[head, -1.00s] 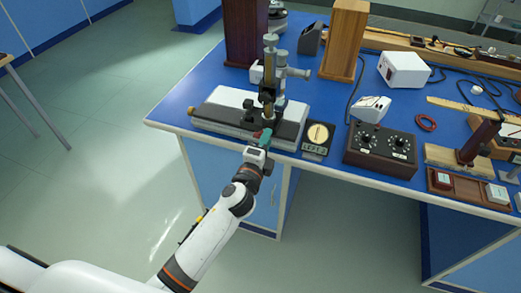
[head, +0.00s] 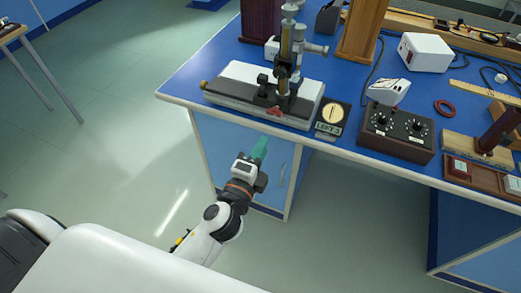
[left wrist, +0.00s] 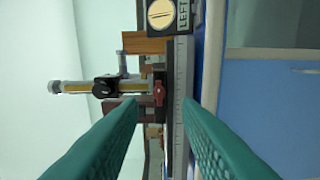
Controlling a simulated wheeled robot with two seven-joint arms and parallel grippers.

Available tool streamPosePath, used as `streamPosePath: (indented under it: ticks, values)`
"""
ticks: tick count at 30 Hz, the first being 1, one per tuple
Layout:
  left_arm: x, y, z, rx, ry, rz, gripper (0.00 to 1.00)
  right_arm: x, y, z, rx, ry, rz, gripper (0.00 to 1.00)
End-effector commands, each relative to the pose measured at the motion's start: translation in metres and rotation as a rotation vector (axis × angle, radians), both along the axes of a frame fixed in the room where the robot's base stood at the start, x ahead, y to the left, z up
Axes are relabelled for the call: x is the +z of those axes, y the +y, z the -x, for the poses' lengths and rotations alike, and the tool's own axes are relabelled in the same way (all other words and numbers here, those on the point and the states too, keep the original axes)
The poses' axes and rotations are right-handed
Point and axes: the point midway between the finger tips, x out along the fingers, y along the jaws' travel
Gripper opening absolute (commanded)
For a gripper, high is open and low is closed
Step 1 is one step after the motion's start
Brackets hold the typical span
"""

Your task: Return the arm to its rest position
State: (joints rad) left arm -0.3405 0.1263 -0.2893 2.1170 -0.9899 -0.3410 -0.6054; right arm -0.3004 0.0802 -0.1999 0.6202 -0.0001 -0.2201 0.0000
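My left gripper (head: 259,149) is in front of the blue bench, below its top edge and short of the instrument. In the left wrist view its two green fingers (left wrist: 160,110) stand apart with nothing between them, so it is open. The brass-and-grey microscope instrument (head: 288,65) stands on a long base (head: 235,83) at the bench's front left. A small red part (head: 274,112) is on the base's front side and also shows in the left wrist view (left wrist: 158,93), apart from the fingers. My right gripper is not in view.
The blue bench (head: 180,87) has its front edge close to my arm. A dial labelled LEFT (head: 332,117) and a dark knobbed box (head: 396,133) stand along the edge. A white box (head: 425,52) is farther back. The floor (head: 120,120) at left is clear.

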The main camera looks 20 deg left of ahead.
Motion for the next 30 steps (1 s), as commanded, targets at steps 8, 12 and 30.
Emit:
streamPosePath:
  ticks: [8,12,30]
  values:
    - [0.000,0.000,0.000,0.000,0.001,0.001,0.31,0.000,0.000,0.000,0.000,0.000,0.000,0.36]
    - [-0.021,-0.001,-0.002,-0.003,0.047,0.028,0.31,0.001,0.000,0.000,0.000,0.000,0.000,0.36]
    - [-0.401,0.037,0.155,0.379,0.937,0.723,0.31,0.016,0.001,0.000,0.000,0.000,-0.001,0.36]
